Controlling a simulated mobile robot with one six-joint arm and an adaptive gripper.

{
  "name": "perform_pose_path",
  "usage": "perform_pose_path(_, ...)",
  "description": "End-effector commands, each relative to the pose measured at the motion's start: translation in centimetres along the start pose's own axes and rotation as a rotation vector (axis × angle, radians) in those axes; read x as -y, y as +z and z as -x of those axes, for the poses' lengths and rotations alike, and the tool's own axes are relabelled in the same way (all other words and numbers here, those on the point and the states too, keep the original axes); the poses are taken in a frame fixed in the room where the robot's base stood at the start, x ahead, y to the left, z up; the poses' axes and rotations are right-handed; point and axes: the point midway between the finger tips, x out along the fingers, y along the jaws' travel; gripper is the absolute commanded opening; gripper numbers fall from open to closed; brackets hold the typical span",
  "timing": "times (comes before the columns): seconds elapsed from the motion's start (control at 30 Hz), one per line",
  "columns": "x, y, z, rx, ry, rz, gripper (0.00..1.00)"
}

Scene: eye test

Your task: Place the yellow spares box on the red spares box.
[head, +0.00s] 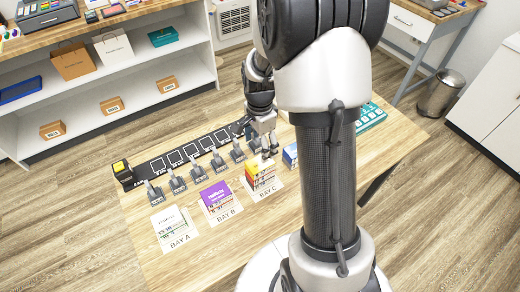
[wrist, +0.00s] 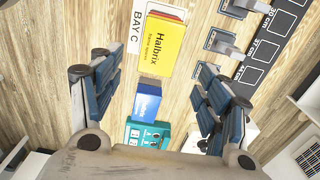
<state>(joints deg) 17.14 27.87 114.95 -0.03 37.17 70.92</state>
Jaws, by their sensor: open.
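The yellow box (wrist: 161,48), marked "Halbrix", lies at Bay C in the wrist view. It also shows in the head view (head: 252,171), on top of a small stack. A red edge (wrist: 166,9) shows just past its far end, apparently from a box beneath it; I cannot tell how many layers there are. My gripper (wrist: 153,68) is open and empty, its fingers to either side of the yellow box's line and apart from it.
A purple-topped stack (head: 215,194) stands at Bay B and a whitish stack (head: 170,221) at Bay A. A blue box (wrist: 147,102) and a teal case (wrist: 148,133) lie near Bay C. A black marked strip (head: 190,152) with several grey clamps runs behind the bays.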

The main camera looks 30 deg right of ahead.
Motion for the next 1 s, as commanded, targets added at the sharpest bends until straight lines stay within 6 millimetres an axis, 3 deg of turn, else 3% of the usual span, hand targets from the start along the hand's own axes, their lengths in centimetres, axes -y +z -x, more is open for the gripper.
perform_pose_path(0.23, -0.1, 0.4, 3.0, -0.005, -0.014, 0.039, 0.7)
perform_pose_path(0.37, -1.1, 2.2, 7.1, -0.024, -0.059, 0.198, 0.7)
perform_pose_path(0.5, -3.9, 5.2, 12.9, -0.066, -0.126, 0.482, 0.7)
perform_pose_path(0.7, -9.9, 9.2, 18.7, -0.149, -0.214, 0.906, 0.7)
perform_pose_path(0.8, -13.0, 10.8, 20.4, -0.201, -0.252, 1.108, 0.7)
perform_pose_path(1.0, -17.7, 12.6, 21.5, -0.289, -0.299, 1.404, 0.7)
